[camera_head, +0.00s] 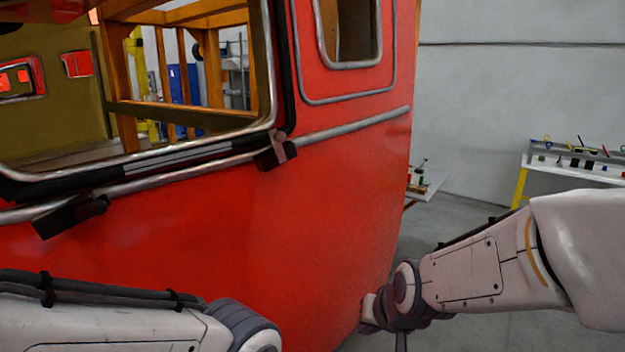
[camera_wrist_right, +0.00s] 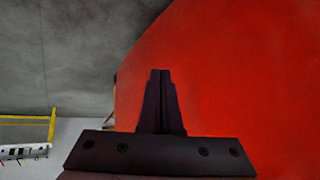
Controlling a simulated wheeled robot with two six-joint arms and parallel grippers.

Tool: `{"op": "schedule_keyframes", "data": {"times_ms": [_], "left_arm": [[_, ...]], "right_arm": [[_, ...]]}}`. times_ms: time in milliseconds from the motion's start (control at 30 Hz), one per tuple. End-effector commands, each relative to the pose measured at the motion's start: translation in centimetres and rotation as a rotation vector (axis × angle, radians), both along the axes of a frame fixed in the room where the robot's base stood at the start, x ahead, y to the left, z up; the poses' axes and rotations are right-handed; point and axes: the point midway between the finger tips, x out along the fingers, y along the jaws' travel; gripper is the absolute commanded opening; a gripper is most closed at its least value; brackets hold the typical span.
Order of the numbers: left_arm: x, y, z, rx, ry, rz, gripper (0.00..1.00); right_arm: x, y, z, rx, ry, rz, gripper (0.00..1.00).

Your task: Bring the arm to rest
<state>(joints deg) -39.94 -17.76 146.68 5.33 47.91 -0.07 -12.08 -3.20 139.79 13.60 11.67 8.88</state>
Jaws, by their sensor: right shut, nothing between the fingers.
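My right arm (camera_head: 480,270) comes in from the right in the head view, bent, with its wrist low beside the red nosecone's right edge. In the right wrist view my right gripper (camera_wrist_right: 160,75) is shut and empty, its fingers together in front of the red surface. I cannot tell whether it touches that surface. My left arm (camera_head: 110,325) shows at the bottom left of the head view; its gripper is out of the frame. The red train nosecone (camera_head: 250,225) fills the left and middle of the head view and the right side of the wrist view (camera_wrist_right: 235,70).
The nosecone has a large open window frame (camera_head: 130,165) with dark brackets (camera_head: 70,215) below it. A bench (camera_head: 580,170) with small tools stands at the right, and a small white table (camera_head: 428,185) stands behind the nosecone. Grey floor (camera_head: 470,200) lies open between.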

Motion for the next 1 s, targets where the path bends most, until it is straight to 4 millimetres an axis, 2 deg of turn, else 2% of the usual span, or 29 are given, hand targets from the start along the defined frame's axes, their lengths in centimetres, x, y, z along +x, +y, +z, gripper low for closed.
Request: {"op": "schedule_keyframes", "data": {"times_ms": [33,200,500,767,1000], "left_arm": [[0.0,0.0,0.0,0.0,0.0,0.0,0.5],[0.0,0.0,0.0,0.0,0.0,0.0,0.5],[0.0,0.0,0.0,0.0,0.0,0.0,0.5],[0.0,0.0,-1.7,0.0,0.0,0.001,0.5],[0.0,0.0,-3.6,0.0,0.0,0.001,0.5]], "right_arm": [[-0.8,-1.3,-1.1,-0.034,0.035,0.01,0.0],[-3.4,-4.7,-3.8,-0.129,0.143,0.059,0.0],[-7.9,-9.0,-6.9,-0.229,0.305,0.133,0.0],[-9.4,-4.5,-7.1,-0.234,0.312,0.275,0.0],[-12.7,-0.1,-7.3,-0.247,0.338,0.449,0.0]]}}
